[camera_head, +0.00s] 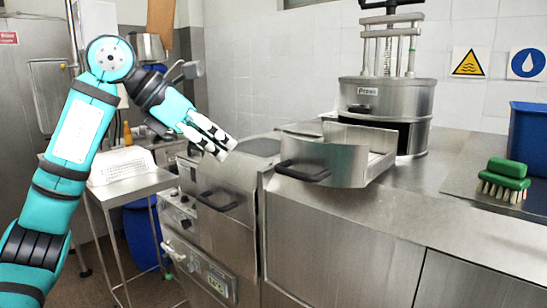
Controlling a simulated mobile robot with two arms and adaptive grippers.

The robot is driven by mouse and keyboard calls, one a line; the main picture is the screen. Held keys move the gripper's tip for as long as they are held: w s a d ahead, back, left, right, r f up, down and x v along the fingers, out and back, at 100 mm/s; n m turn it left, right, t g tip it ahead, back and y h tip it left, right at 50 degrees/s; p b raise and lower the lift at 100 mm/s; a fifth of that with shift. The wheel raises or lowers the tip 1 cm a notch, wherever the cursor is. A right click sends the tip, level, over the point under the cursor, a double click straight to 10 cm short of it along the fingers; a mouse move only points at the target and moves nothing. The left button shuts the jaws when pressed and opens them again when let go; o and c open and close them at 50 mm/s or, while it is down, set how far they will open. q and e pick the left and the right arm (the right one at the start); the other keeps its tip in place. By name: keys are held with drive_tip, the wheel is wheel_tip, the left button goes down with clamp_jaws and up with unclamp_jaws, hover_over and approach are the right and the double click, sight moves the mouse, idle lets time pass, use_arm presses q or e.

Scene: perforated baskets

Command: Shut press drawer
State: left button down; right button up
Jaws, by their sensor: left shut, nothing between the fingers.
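The press (388,97) is a round steel drum labelled "Press" with a screw and posts on top, standing on the steel counter (440,205). Its drawer (355,160) is pulled out toward the front left, with a curved steel front and a dark handle (302,172) that overhangs the counter edge. My left gripper (228,148) is shut and empty, in the air to the left of the drawer and apart from its handle. My right gripper is not in view.
A steel machine with a dark handle (217,202) and knobs stands below my left gripper. A perforated white basket (124,172) sits on a side stand at left. A green brush (504,178) and a blue bin (530,150) are at the counter's right.

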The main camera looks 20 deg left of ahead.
use_arm(q)
drive_tip(key=w+d+r+p+x, duration=0.1)
drive_tip(key=p+x, duration=0.2)
drive_tip(key=x, duration=0.8)
drive_tip(key=shift+r+p, duration=0.15)
drive_tip(key=shift+p, duration=0.2)
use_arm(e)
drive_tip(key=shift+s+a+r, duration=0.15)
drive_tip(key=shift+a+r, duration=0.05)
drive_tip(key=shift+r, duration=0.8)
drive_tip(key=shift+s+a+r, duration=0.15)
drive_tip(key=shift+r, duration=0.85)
